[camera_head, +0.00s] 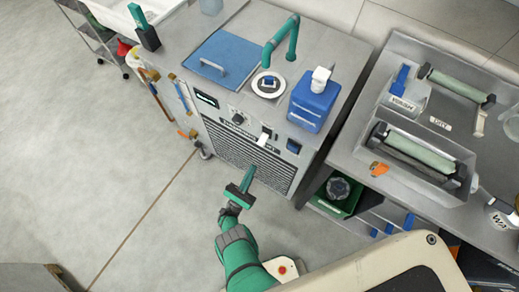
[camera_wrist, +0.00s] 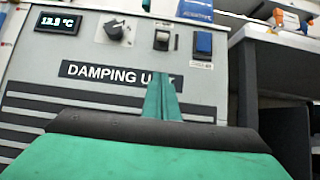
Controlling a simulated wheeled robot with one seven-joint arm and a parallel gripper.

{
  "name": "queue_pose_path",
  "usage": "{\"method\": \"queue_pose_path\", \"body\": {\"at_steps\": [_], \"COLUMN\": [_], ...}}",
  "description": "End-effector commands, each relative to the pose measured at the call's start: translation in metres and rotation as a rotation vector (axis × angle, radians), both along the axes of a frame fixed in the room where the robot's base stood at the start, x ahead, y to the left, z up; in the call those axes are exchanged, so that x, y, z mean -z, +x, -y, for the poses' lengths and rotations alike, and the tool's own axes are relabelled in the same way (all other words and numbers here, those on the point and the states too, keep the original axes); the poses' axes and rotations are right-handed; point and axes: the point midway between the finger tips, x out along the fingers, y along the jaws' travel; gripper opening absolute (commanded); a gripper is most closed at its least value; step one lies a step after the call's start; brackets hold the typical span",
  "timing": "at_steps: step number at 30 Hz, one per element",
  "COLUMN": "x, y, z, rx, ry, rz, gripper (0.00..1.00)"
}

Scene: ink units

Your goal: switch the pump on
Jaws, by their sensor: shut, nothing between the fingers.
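The damping unit's grey front panel (camera_head: 215,108) fills the wrist view, lettered "DAMPING UNIT" (camera_wrist: 95,72). In the head view my gripper (camera_head: 251,171) is in front of the grille.
A steel bench with roller trays (camera_head: 420,150) stands at right. Open floor (camera_head: 100,170) lies at left.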

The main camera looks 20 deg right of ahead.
Motion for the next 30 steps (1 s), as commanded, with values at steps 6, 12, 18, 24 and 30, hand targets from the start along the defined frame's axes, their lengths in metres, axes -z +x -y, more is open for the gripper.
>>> {"method": "queue_pose_path", "body": {"at_steps": [6, 12, 18, 24, 30], "x": [-0.002, -0.008, -0.019, -0.036, -0.058], "y": [0.003, 0.008, 0.015, 0.027, 0.044], "z": [0.005, 0.012, 0.020, 0.036, 0.059], "rx": [0.001, 0.001, 0.002, 0.002, 0.003], "ry": [0.002, 0.001, 0.000, 0.000, -0.001], "rz": [0.001, 0.002, 0.002, 0.002, 0.002], "gripper": [0.00, 0.00, 0.00, 0.00, 0.00]}}
